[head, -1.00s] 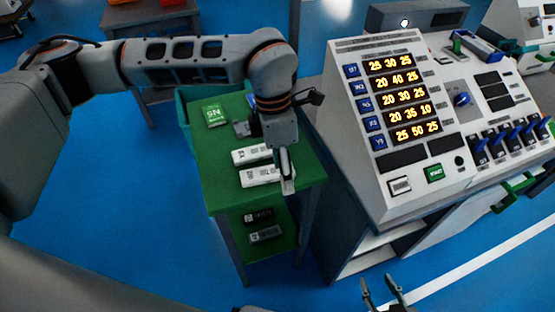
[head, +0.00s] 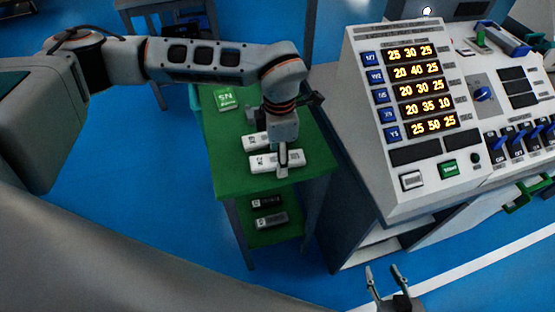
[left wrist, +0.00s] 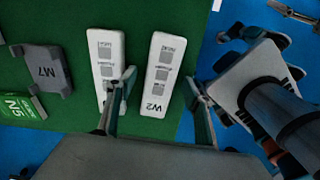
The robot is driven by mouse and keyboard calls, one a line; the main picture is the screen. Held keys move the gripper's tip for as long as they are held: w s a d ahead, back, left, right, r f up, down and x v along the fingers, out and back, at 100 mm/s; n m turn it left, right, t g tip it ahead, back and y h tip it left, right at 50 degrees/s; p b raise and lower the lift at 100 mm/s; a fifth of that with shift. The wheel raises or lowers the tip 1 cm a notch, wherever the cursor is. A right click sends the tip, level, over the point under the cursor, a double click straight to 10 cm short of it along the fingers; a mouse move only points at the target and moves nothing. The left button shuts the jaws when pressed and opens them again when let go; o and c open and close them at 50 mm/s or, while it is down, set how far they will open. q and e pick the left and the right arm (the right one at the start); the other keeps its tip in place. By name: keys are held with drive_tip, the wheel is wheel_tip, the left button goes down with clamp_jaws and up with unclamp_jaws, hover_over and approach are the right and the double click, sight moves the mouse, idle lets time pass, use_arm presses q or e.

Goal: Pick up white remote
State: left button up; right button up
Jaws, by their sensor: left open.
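Two white remotes lie side by side on the green table top. The nearer one (head: 261,161), marked W2, also shows in the left wrist view (left wrist: 164,60). The farther one (head: 253,141) is left of it in the left wrist view (left wrist: 104,48). My left gripper (head: 283,168) is over the nearer remote. In the left wrist view it (left wrist: 160,80) is open, with one finger on each side of the W2 remote; the left finger overlaps the other remote in the picture. Whether the fingers touch W2 cannot be told. My right gripper (head: 383,270) is open and empty, away from the table.
A control console (head: 420,150) with lit numbers stands close at the right of the table. Blue floor is clear at left.

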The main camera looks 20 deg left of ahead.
use_arm(q)
drive_tip(key=c, duration=1.2)
